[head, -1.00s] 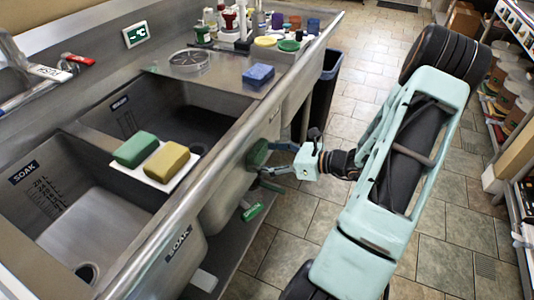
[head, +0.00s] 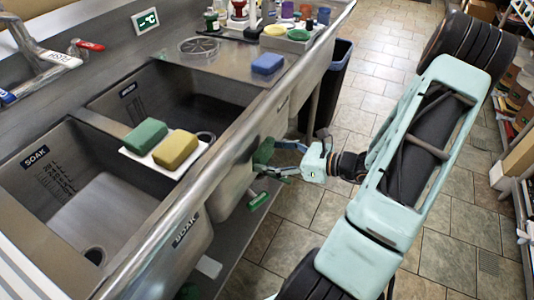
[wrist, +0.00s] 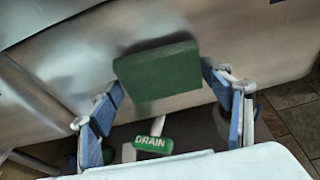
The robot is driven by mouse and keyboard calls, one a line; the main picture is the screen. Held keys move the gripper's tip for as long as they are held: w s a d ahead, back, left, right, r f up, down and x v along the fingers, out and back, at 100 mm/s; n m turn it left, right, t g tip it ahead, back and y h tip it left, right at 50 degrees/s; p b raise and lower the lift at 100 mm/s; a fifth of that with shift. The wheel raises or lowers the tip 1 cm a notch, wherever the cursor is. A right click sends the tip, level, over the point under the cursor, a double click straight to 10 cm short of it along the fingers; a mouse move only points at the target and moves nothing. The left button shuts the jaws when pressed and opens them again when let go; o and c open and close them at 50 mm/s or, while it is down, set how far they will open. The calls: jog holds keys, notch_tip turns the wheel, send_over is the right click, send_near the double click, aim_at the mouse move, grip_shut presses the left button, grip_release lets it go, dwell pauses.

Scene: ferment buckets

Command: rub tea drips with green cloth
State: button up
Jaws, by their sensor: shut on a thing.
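My gripper (head: 276,161) is at the front face of the steel sink unit, below its rim. It is shut on a flat dark green block, which I take for the green cloth (head: 264,150). In the wrist view the green cloth (wrist: 158,72) spans the gap between the two blue-padded fingertips, with its broad face toward me. It is at or very near the steel front (wrist: 65,55); I cannot tell whether it touches. A dark smudge shows just above it, shadow or stain. I cannot make out any tea drips for certain.
A green DRAIN handle (wrist: 152,144) sits just below the cloth. A lighter green sponge (head: 146,136) and a yellow sponge (head: 176,149) lie on a white board (head: 138,157) across the sinks. A blue sponge (head: 267,64) lies further back. A dark bin (head: 333,85) stands beyond my gripper.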

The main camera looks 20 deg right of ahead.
jog(key=shift+s+d, duration=0.7)
jog(key=shift+s, duration=0.2)
jog(key=shift+s+d, duration=0.7)
jog(key=shift+s, duration=0.2)
jog(key=shift+s+d+p, duration=0.45)
jog(key=shift+s+d, duration=0.5)
jog(key=shift+s, duration=0.25)
